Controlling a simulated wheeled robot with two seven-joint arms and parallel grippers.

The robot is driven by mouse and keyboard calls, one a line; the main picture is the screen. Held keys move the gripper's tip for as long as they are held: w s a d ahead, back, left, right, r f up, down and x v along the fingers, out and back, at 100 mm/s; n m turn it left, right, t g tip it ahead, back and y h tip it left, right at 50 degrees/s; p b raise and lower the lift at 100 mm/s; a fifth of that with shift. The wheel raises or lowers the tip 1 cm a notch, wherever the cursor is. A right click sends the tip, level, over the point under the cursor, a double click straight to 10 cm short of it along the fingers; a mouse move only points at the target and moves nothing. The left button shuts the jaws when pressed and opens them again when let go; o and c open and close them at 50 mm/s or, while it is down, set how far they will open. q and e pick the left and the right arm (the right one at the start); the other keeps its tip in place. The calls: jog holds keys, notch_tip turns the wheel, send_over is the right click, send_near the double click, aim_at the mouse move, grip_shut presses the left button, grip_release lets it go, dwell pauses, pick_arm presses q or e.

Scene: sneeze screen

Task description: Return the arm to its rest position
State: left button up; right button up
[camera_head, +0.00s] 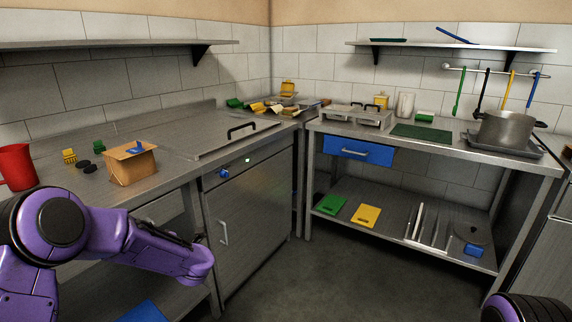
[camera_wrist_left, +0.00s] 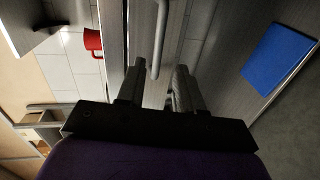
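My purple left arm comes in from the left in the head view and reaches in front of the left counter. Its fingers do not show clearly there. In the left wrist view my left gripper (camera_wrist_left: 158,82) has its two dark fingers apart, with nothing held between them. A long metal bar handle (camera_wrist_left: 158,45) lies beyond the fingertips; I cannot tell how far away it is. Only a purple and black part of my right arm shows at the lower right corner of the head view. My right gripper is out of view.
A red cup (camera_head: 17,167) and an open cardboard box (camera_head: 131,164) stand on the left counter (camera_head: 180,165) above my left arm. A blue board (camera_wrist_left: 279,58) lies on the shelf below. A pot (camera_head: 503,129) stands on the right table. The floor (camera_head: 290,275) between is clear.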

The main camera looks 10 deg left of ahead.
pick_arm(q)
jog(key=s+d+f+m+t+h+p, duration=0.1)
jog(key=s+d+f+m+h, duration=0.4)
jog(key=f+m, duration=0.4)
jog(key=s+d+f+m+t+h+p, duration=0.1)
jog(key=s+d+f+m+h, duration=0.2)
jog(key=s+d+f+m, duration=0.55)
jog(key=s+d+f+m+g+h, duration=0.1)
jog(key=s+f+m+g, duration=0.1)
jog(key=s, duration=0.9)
jog(key=s+d+f+m+g+h+p, duration=0.1)
jog(key=s+d+f+m+g+h, duration=0.1)
jog(key=s, duration=1)
notch_tip(320, 180, down, 4)
jog(key=m+g, duration=0.1)
jog(key=m, duration=0.1)
jog(key=shift+s+m, duration=0.2)
jog(key=shift+m, duration=0.15)
jog(key=shift+r, duration=0.1)
